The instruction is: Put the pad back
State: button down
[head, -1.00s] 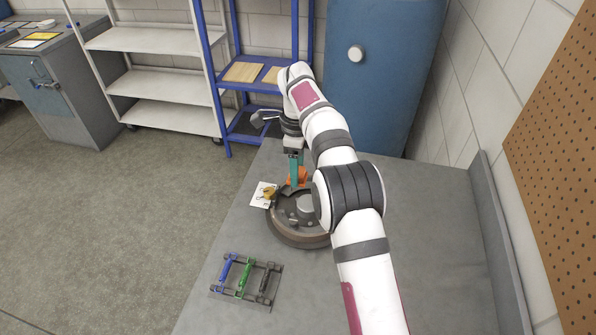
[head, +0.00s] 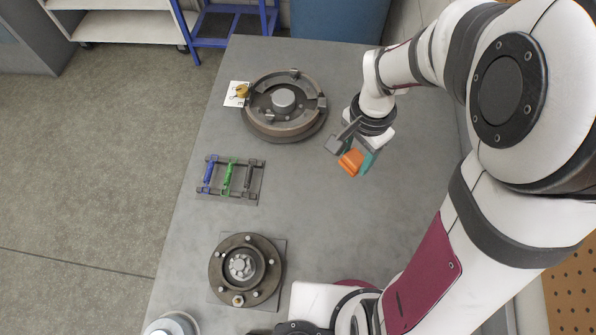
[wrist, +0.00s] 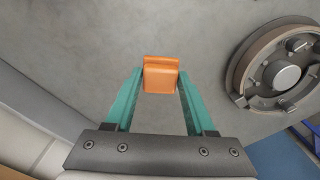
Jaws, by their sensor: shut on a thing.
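My gripper (head: 357,164) is shut on an orange pad (head: 350,160) and holds it over the bench to the right of the large brake drum in the head view. In the wrist view, the pad (wrist: 160,78) sits between the tips of the two teal fingers. The round grey-brown brake drum assembly (head: 285,133) lies on the bench, with a raised hub at its middle and dark pieces around its rim. It also shows at the right of the wrist view (wrist: 243,70). The pad's height above the bench is hard to tell.
A white card (head: 232,101) with a yellow piece lies left of the drum. A rack (head: 255,197) holds blue, green and dark handled tools. A flanged hub (head: 221,270) sits on a plate nearer me. The bench (head: 335,225) is clear in the middle right.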

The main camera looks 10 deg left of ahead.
send_over(298, 179)
notch_tip(298, 179, down, 7)
jog(key=shift+s+d, duration=0.1)
notch_tip(298, 179, down, 4)
jog(key=shift+f, duration=0.1)
jog(key=shift+f, duration=0.1)
jog(key=shift+c, duration=1.2)
grip_release()
notch_tip(298, 179, up, 11)
jog(key=s+d+r+n, duration=0.1)
jog(key=s+d+r, duration=0.2)
jog(key=s, duration=0.3)
jog(key=s+d+r+n+y, duration=0.1)
jog(key=s+d+r, duration=0.2)
jog(key=s+d, duration=0.1)
jog(key=s+d+r+n, duration=0.1)
jog(key=s+d+r, duration=0.2)
jog(key=s, duration=0.4)
jog(key=shift+s+d+r+n+y, duration=0.3)
jog(key=shift+s+r+y, duration=0.1)
jog(key=shift+r, duration=0.1)
